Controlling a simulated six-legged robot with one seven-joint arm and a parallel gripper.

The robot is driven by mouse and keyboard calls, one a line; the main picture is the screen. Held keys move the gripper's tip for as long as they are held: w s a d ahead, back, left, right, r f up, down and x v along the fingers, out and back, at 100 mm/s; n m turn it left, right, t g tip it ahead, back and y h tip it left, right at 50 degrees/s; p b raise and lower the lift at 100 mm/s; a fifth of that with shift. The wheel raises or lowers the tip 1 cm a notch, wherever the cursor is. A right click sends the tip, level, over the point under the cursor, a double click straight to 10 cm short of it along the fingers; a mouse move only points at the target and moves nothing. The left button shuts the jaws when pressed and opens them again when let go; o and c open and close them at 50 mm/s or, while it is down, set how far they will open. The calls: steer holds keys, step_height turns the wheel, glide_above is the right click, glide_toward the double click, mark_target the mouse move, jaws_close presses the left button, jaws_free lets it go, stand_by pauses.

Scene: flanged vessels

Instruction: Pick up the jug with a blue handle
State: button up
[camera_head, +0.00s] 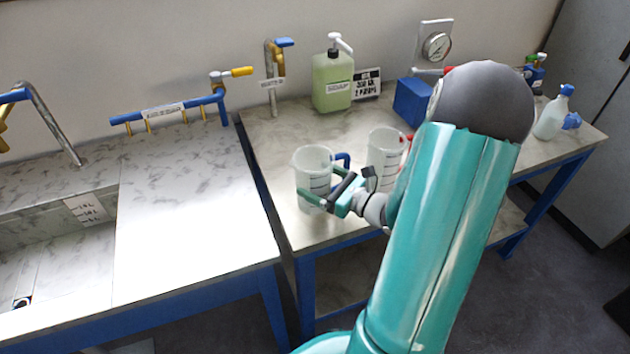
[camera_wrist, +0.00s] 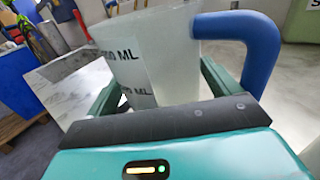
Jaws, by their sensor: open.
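The jug with the blue handle (camera_head: 311,162) stands upright on the marble-topped table, a translucent vessel with dark markings. Its blue handle (camera_wrist: 238,38) points right in the wrist view, where the jug's body (camera_wrist: 155,65) fills the middle. My gripper (camera_head: 325,188) is open at the near side of the jug, low on its body. In the wrist view its green fingers (camera_wrist: 165,92) lie on either side of the jug's body. I cannot tell whether either finger touches it. The fingertips are hidden behind the jug.
A second jug with a red handle (camera_head: 385,155) stands close on the right, partly behind my arm. A green soap bottle (camera_head: 332,82), a small sign (camera_head: 367,84) and a blue box (camera_head: 411,102) stand at the back. A spray bottle (camera_head: 552,115) is far right.

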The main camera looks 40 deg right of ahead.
steer(key=shift+w+a, duration=0.2)
steer(key=shift+w, duration=0.4)
steer(key=c, duration=0.7)
steer(key=shift+o, duration=0.2)
steer(key=shift+r, duration=0.1)
